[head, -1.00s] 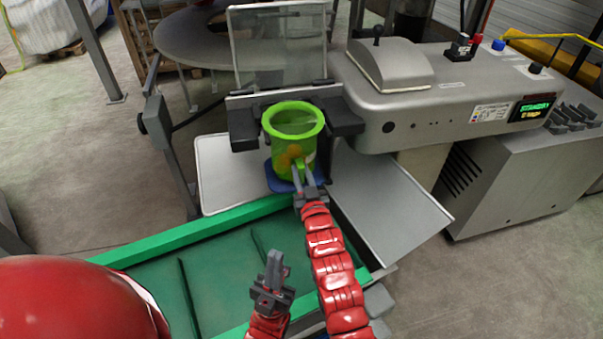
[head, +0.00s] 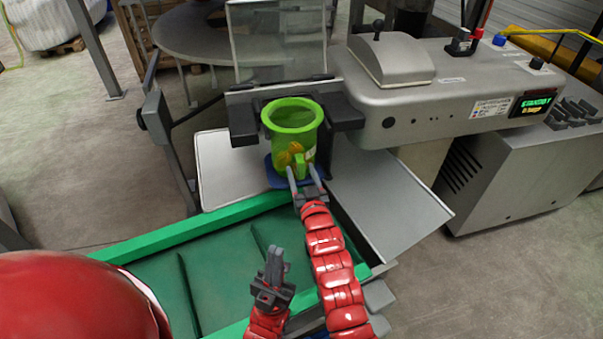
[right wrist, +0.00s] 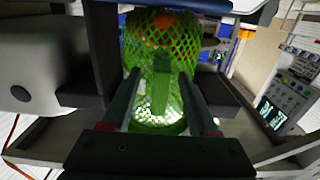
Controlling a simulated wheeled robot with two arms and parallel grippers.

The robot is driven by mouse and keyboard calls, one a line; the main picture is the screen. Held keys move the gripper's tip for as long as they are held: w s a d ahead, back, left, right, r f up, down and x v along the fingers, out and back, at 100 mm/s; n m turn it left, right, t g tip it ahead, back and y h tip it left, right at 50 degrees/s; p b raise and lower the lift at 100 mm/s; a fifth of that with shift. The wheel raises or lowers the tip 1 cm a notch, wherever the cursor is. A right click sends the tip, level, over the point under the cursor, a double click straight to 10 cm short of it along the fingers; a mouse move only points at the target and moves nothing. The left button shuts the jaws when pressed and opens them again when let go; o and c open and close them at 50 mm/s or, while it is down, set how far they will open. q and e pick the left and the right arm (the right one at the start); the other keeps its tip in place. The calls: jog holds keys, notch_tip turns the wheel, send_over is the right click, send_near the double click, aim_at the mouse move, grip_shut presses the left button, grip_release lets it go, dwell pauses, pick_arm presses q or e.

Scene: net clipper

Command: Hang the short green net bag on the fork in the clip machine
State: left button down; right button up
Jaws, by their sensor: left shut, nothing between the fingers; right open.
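The green net bag (head: 294,135) stands upright with its wide round rim on top, between the dark fork arms (head: 243,125) of the clip machine (head: 440,95). Orange pieces show through its mesh. It also shows in the right wrist view (right wrist: 160,75), straight ahead between the fingers. My right gripper (head: 305,177) is open, with its fingertips at the lower front of the bag. A green strip hangs between the fingers; I cannot tell whether they touch it. My left gripper (head: 274,255) is shut and empty, lower down over the conveyor, apart from the bag.
A blue pad (head: 276,180) lies under the bag. Grey metal plates slope at left (head: 222,170) and right (head: 390,195). The green conveyor (head: 215,270) with a raised green edge runs in front. A clear upright panel (head: 277,45) stands behind.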

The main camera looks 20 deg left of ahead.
jog(key=shift+r, duration=0.35)
jog(key=shift+r+p, duration=0.45)
jog(key=shift+r, duration=0.15)
jog(key=p+v, duration=0.2)
jog(key=v, duration=0.4)
jog(key=shift+d+r, duration=0.1)
jog(key=p+v, duration=0.2)
jog(key=v, duration=1.1)
jog(key=shift+s, duration=0.25)
jog(key=shift+s+d, duration=0.1)
jog(key=shift+d, duration=0.15)
jog(key=v, duration=0.7)
jog(key=shift+p, duration=0.45)
jog(key=shift+d, duration=0.1)
